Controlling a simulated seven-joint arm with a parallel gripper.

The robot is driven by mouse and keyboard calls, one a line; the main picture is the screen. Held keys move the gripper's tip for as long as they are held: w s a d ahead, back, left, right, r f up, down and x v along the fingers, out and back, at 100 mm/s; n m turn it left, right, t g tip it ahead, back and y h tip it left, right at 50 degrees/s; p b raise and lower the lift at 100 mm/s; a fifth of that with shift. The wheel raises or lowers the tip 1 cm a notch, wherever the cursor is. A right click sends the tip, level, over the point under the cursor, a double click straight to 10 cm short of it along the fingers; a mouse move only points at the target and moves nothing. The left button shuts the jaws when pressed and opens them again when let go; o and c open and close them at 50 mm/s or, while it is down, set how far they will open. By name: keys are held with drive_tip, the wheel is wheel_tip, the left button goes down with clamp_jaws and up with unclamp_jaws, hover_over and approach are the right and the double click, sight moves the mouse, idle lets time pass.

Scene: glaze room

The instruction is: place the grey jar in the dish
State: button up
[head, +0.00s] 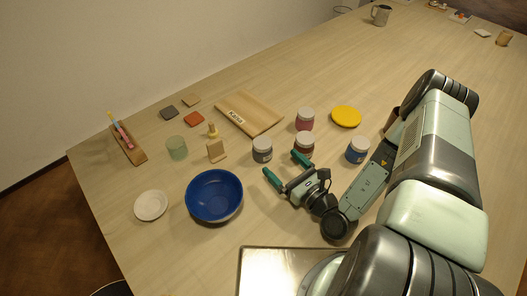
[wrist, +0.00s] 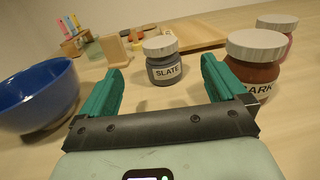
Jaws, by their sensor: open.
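The grey jar (head: 262,155), with a white lid, stands upright on the table. In the wrist view the grey jar (wrist: 164,70) reads SLATE and stands beyond and between my green fingertips, apart from them. My gripper (head: 285,167) is open and empty, low over the table, in front of the jar; its fingers also show in the wrist view (wrist: 160,75). A small white dish (head: 151,205) lies empty on the table at the left. It does not show in the wrist view.
A blue bowl (head: 214,196) stands between dish and gripper. A brown jar (head: 303,145) stands close by my right finger; red (head: 305,119) and blue (head: 356,150) jars are farther right. A wooden stand (head: 217,151), green cup (head: 177,148) and board (head: 250,112) lie behind.

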wheel_tip(320, 180, up, 15)
drive_tip(key=s+a+f+n+g+y, duration=0.2)
drive_tip(key=s+a+n+g+y, duration=0.15)
drive_tip(key=a+n+g, duration=0.3)
drive_tip(key=r+n+g+h, duration=0.1)
drive_tip(key=n+g+h, duration=0.7)
drive_tip(key=n+h, duration=0.65)
hover_over(262, 142)
drive_tip(key=a, duration=0.1)
drive_tip(key=shift+t, duration=0.25)
wheel_tip(262, 142, down, 10)
drive_tip(key=shift+d+r, duration=0.1)
drive_tip(key=f, duration=0.2)
drive_tip(key=d+f, duration=0.1)
drive_tip(key=f, duration=0.1)
drive_tip(key=shift+f, duration=0.9)
